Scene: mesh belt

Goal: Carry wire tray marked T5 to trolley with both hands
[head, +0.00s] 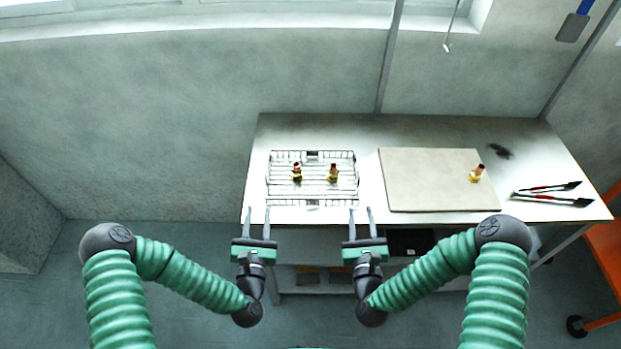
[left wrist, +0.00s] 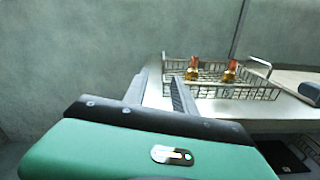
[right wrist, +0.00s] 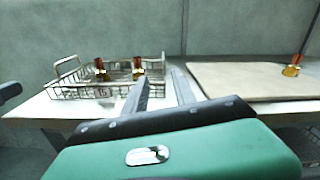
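The wire tray (head: 315,181) lies on the left part of the table, with two small amber-and-yellow items standing in it. It also shows in the left wrist view (left wrist: 262,92) and in the right wrist view (right wrist: 70,92), with raised end handles and a small front tag that seems to read T5. My left gripper (head: 258,209) is open and empty at the table's front edge, near the tray's left front corner. My right gripper (head: 360,209) is open and empty near its right front corner. Neither appears to touch the tray. Part of an orange trolley (head: 606,248) shows at the right edge.
A beige board (head: 425,180) lies right of the tray, with another small amber-and-yellow item (head: 476,174) on it. Two tongs-like tools (head: 550,200) and a dark smudge (head: 499,151) are further right on the table (head: 300,130). A wall stands behind; a shelf is below.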

